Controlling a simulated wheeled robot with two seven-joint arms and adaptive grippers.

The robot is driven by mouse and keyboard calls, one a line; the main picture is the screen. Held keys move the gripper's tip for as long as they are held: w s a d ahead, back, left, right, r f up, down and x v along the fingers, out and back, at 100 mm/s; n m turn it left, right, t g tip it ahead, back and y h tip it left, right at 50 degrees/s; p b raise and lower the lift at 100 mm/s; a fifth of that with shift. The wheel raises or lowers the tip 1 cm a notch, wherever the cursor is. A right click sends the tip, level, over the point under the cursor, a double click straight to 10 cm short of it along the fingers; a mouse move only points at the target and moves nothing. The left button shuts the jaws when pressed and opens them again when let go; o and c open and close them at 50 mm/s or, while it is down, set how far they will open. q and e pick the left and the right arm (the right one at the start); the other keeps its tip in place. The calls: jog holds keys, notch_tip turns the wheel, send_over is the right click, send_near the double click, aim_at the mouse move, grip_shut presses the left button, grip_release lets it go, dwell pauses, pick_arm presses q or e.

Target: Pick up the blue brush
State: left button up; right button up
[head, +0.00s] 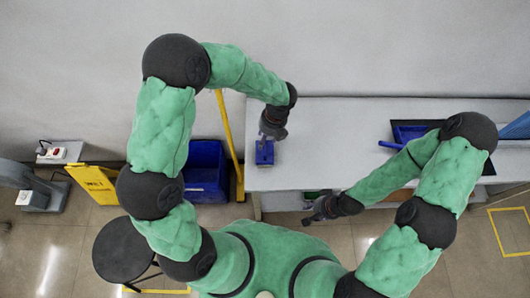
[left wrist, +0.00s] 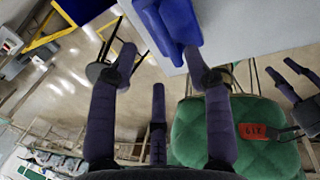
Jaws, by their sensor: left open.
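The blue brush (head: 264,158) lies near the left end of the light grey counter, close to its front edge. In the left wrist view the brush (left wrist: 172,25) shows at the top, at the ends of my left fingers. My left gripper (head: 266,138) reaches down over the brush from behind it in the head view. Its dark fingers are spread in the left wrist view (left wrist: 163,58), with one fingertip overlapping the brush; I cannot tell whether they touch. My right gripper (head: 308,216) is empty in front of the counter, and its fingers look apart in the left wrist view (left wrist: 290,72).
The counter (head: 330,140) is clear in the middle. A blue item (head: 410,132) is at a dark recess at its right. A blue bin (head: 205,168), a yellow pole (head: 231,140), a yellow wet-floor sign (head: 97,184) and a black stool (head: 122,250) stand left of the counter.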

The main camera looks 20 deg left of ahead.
aim_at(264, 147)
pick_arm(q)
jog(key=shift+a+f, duration=0.15)
jog(key=shift+f, duration=0.8)
jog(key=f, duration=0.1)
jog(key=f+b, duration=0.1)
jog(key=f, duration=0.1)
jog(key=f+b, duration=0.1)
jog(key=f, duration=0.1)
jog(key=shift+a, duration=0.3)
jog(key=shift+s, duration=0.1)
grip_shut()
